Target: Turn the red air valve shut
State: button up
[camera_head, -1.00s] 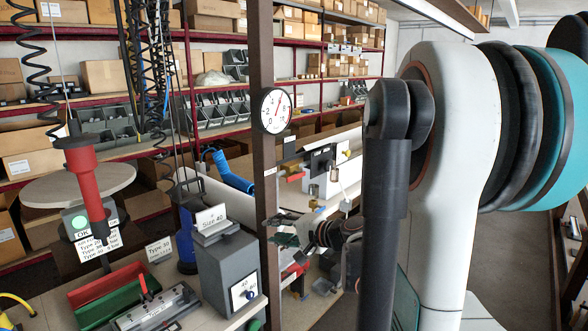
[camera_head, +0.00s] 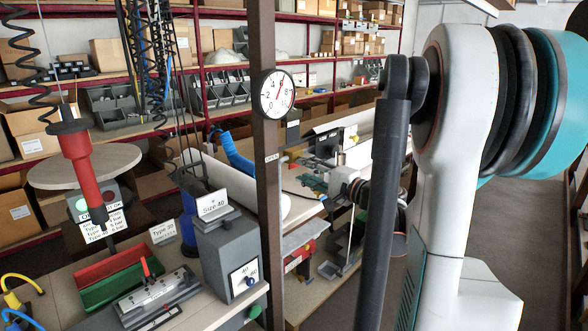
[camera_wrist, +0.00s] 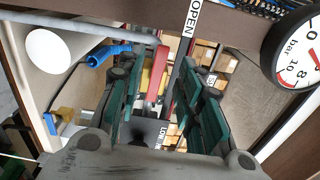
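In the wrist view a narrow red bar (camera_wrist: 158,59), which looks like the valve's lever, shows between the fingers of my gripper (camera_wrist: 161,70). The fingers are teal and black, spread apart, and hold nothing I can see. I cannot tell whether they touch the bar. An OPEN label (camera_wrist: 190,18) is on the brown post (camera_wrist: 120,9) beyond the fingertips. In the head view my gripper (camera_head: 318,184) is just right of the post (camera_head: 265,190), with the OPEN label (camera_head: 271,158) near it. The valve itself is not clear there.
A round pressure gauge (camera_head: 277,94) sits on the post; it is close at the right in the wrist view (camera_wrist: 295,50). A grey box (camera_head: 229,250) with a Size 40 sign and a hanging red tool (camera_head: 81,165) are to the left. Stocked shelves (camera_head: 200,75) stand behind.

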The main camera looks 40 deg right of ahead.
aim_at(295, 166)
jog(key=w, duration=0.3)
jog(key=w+b, duration=0.1)
jog(key=w, duration=0.1)
jog(key=shift+w+a, duration=0.25)
jog(key=shift+w, duration=0.1)
jog(key=shift+c, duration=0.3)
grip_shut()
